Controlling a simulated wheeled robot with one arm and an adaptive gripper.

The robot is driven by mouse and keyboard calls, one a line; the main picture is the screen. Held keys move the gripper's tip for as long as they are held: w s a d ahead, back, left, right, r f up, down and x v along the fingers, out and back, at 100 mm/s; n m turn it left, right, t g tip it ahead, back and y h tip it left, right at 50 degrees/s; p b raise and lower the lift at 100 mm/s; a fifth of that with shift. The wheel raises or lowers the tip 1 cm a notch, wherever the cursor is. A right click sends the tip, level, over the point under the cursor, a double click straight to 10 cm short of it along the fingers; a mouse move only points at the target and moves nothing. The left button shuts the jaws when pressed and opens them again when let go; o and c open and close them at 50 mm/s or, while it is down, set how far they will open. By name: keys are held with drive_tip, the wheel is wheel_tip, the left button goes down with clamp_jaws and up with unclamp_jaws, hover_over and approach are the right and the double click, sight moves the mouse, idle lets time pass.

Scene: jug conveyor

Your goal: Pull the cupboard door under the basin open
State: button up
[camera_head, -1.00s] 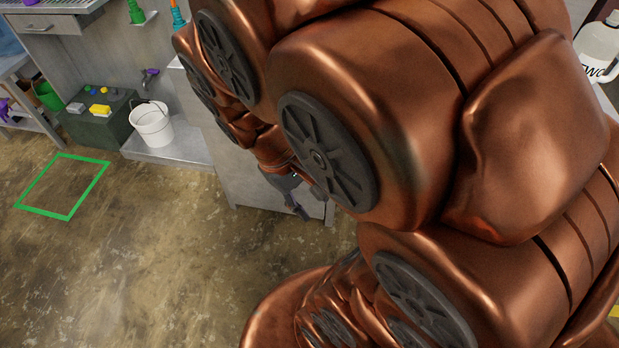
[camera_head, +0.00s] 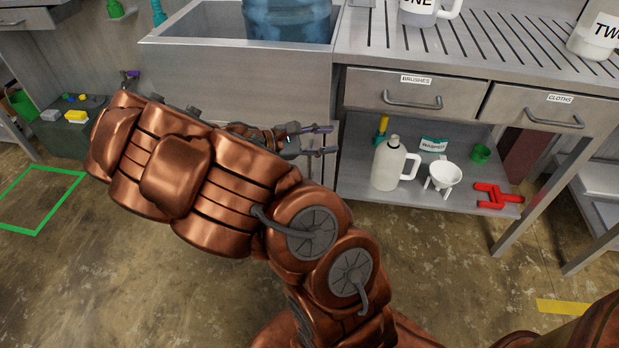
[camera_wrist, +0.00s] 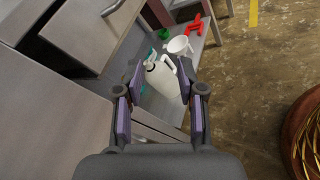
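The basin (camera_head: 185,30) is a grey metal sink with a large blue bottle (camera_head: 287,18) in it. The grey cupboard front (camera_head: 235,100) lies below it, largely hidden by my arm in the head view. I see no door handle and cannot tell whether the door is ajar. My gripper (camera_head: 327,140) is at the right edge of the cupboard front, pointing right toward the open shelf. In the wrist view my gripper (camera_wrist: 160,85) has its fingers apart with nothing held. A white jug (camera_wrist: 163,78) shows beyond the fingers.
The lower shelf (camera_head: 360,195) holds a white jug (camera_head: 388,165), a white funnel (camera_head: 443,177) and a red object (camera_head: 490,195). Above are the brushes drawer (camera_head: 400,92) and cloths drawer (camera_head: 540,110), both closed. A green floor outline (camera_head: 35,232) lies left. The floor in front looks clear.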

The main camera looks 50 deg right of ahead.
drive_tip(key=w+d+f+n+t+h+b, duration=0.25)
drive_tip(key=w+f+n+b, duration=0.3)
drive_tip(key=f, duration=0.55)
drive_tip(key=n+t+h+b, duration=0.1)
drive_tip(key=n+t+b, duration=0.3)
drive_tip(key=n+t, duration=0.15)
approach(309, 167)
drive_tip(key=w+d+g, duration=0.1)
drive_tip(key=d, duration=0.2)
drive_tip(key=shift+w+d+f+b, duration=0.15)
drive_tip(key=shift+d+b, duration=0.4)
drive_tip(key=shift+d, duration=1.3)
drive_tip(key=shift+d+f+b, duration=0.2)
drive_tip(key=shift+d+b, duration=0.3)
drive_tip(key=shift+d, duration=1.4)
clamp_jaws()
